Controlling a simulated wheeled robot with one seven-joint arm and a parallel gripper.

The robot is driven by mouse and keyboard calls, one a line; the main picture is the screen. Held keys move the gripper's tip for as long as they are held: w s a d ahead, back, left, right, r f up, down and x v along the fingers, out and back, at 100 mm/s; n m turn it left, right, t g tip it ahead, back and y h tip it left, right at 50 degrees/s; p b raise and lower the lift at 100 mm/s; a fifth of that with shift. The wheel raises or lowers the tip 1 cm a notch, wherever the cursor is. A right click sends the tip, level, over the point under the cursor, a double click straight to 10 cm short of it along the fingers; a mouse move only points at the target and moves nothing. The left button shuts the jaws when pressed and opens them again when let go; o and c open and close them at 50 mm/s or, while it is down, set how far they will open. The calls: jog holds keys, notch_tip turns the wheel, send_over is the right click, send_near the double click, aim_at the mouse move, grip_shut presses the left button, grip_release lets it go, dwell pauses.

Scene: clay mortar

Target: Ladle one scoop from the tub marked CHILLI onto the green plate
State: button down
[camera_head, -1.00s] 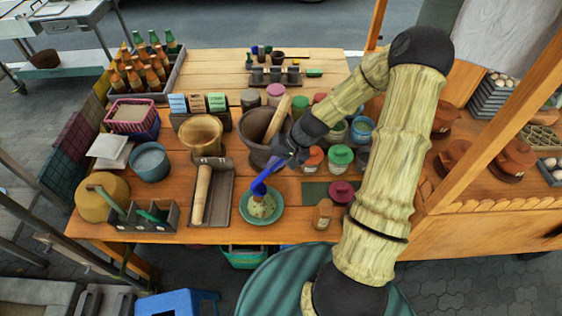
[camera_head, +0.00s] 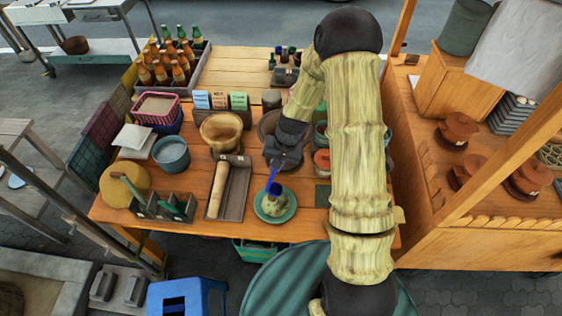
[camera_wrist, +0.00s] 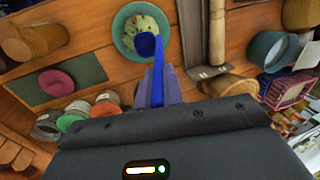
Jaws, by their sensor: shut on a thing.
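The green plate (camera_head: 275,205) sits near the front edge of the table with a pale, lumpy heap of food (camera_wrist: 140,30) on it. My gripper (camera_head: 279,166) is shut on a blue ladle (camera_head: 272,181). The ladle's bowl is over the heap on the plate, and the wrist view shows it as a blue round (camera_wrist: 146,45). I cannot tell whether the bowl touches the heap or what it holds. I cannot read a CHILLI mark on any tub; my arm hides several tubs at the right of the table.
A tray with a wooden rolling-pin-like stick (camera_head: 217,188) stands left of the plate. A mortar (camera_head: 270,125) is behind my gripper. A wooden bowl (camera_head: 221,130), a blue-grey bowl (camera_head: 171,153) and a cutlery box (camera_head: 165,207) are further left. A dark green mat (camera_wrist: 72,78) lies beside the plate.

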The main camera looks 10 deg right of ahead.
jog(key=shift+w+a+g+h+p, duration=0.25)
jog(key=shift+a+h+p, duration=0.4)
jog(key=shift+a+p, duration=0.35)
jog(key=shift+w+a+g+h+p, duration=0.15)
jog(key=shift+w+a+h+p, duration=0.25)
jog(key=shift+a+h+p, duration=0.55)
jog(key=shift+w+a+g+h+p, duration=0.2)
jog(key=shift+w+a+h+p, duration=0.15)
jog(key=shift+a+p, duration=0.65)
